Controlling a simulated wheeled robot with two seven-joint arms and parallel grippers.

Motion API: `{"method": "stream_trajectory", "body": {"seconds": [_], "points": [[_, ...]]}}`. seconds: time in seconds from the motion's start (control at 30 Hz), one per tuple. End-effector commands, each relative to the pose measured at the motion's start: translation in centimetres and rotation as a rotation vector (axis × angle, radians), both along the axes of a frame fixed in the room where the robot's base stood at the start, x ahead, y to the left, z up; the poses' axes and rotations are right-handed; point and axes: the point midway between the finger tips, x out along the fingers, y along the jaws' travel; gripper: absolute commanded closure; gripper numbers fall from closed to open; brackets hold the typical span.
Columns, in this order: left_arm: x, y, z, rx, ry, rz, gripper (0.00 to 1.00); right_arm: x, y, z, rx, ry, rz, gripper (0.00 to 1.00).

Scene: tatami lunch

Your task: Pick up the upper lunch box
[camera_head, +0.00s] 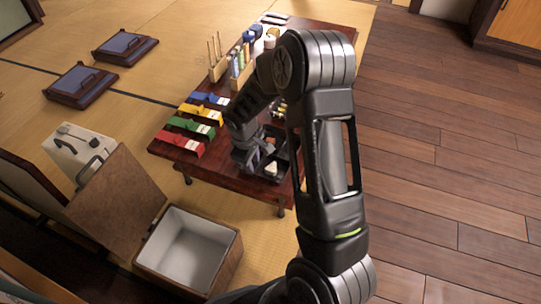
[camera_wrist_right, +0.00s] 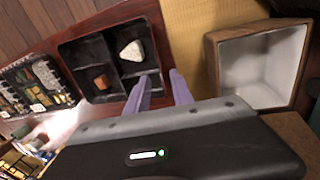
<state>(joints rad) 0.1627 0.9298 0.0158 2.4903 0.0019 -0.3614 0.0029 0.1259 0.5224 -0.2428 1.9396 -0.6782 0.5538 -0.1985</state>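A black lunch box with compartments (camera_head: 272,170) is at the near right part of the low dark-red table (camera_head: 172,150). In the right wrist view this lunch box (camera_wrist_right: 112,83) holds a white triangular piece and a brown piece. A second lunch box (camera_wrist_right: 38,88) with several small foods lies left of it; in the head view my arm mostly hides it. My right gripper (camera_wrist_right: 162,76) is open, its purple fingers at the first box's edge, one on each side of the rim area. Whether they touch the wall is unclear. In the head view this gripper (camera_head: 244,150) points down at the box.
An open, empty wooden crate with white inside (camera_head: 188,252) stands on the floor in front of the table; it also shows in the wrist view (camera_wrist_right: 304,70). Colored cases (camera_head: 190,125) line the table's left side. Bottles (camera_head: 240,60) stand at the back. Wood floor at right is clear.

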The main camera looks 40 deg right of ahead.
Motion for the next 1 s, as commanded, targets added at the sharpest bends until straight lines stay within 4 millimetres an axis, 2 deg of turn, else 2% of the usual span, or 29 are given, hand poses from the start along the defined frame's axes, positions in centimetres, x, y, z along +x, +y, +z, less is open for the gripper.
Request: {"method": "stream_trajectory", "body": {"seconds": [0.3, 0.67, 1.0], "points": [[0.2, 0.2, -0.9, 0.003, -0.003, 0.005, 0.68, 0.2, -0.3, -2.6, 0.001, 0.000, 0.000, 0.72], [0.3, 0.3, -1.1, 0.004, -0.005, 0.006, 0.68, 0.2, -0.4, -2.9, 0.001, -0.001, -0.001, 0.72], [0.7, 0.7, -3.0, 0.011, -0.011, 0.017, 0.68, 0.4, -1.1, -7.4, 0.002, 0.000, -0.002, 0.72]]}}
